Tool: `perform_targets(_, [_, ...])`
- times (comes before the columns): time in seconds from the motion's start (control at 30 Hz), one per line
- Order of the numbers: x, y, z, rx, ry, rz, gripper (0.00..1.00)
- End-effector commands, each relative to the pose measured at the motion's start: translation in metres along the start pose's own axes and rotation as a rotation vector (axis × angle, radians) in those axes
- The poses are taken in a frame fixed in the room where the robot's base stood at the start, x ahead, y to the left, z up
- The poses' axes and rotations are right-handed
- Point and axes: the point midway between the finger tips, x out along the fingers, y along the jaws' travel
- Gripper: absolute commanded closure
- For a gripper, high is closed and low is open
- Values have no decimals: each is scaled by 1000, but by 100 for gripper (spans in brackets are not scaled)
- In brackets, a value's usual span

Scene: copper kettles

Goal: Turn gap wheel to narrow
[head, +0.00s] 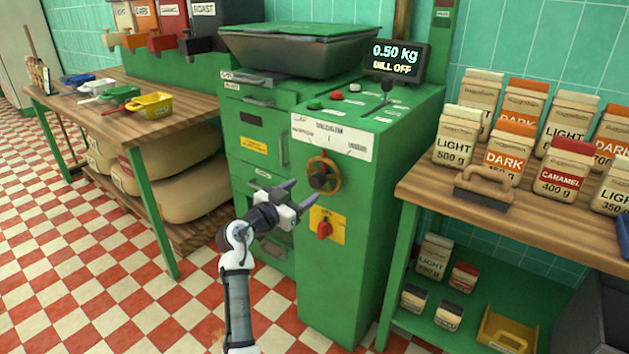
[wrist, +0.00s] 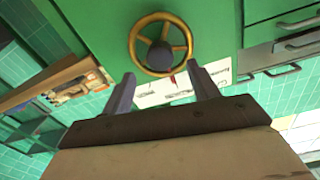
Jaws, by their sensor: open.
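The gap wheel (head: 322,174) is a brass-coloured ring with spokes and a dark hub on the front of the green mill, below a white scale label (head: 334,138). A small red pointer shows by the wheel in the wrist view. My gripper (head: 301,193) is open and empty, in front of the mill, to the left of and a little below the wheel. In the wrist view the wheel (wrist: 160,44) lies beyond my two open fingertips (wrist: 160,84), roughly centred between them. The fingers do not visibly touch it.
A red switch on a yellow plate (head: 326,227) sits below the wheel. A display (head: 394,60) reads 0.50 kg and MILL OFF. A wooden counter (head: 425,182) with several bags is at right. Checkered floor is open at left.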

Motion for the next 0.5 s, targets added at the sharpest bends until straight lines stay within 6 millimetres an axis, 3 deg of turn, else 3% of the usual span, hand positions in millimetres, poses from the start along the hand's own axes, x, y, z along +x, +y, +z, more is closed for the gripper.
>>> perform_targets(0.2, [41,0,-1,0,-1,1,40])
perform_targets(0.5, [63,0,0,1,0,-2,40])
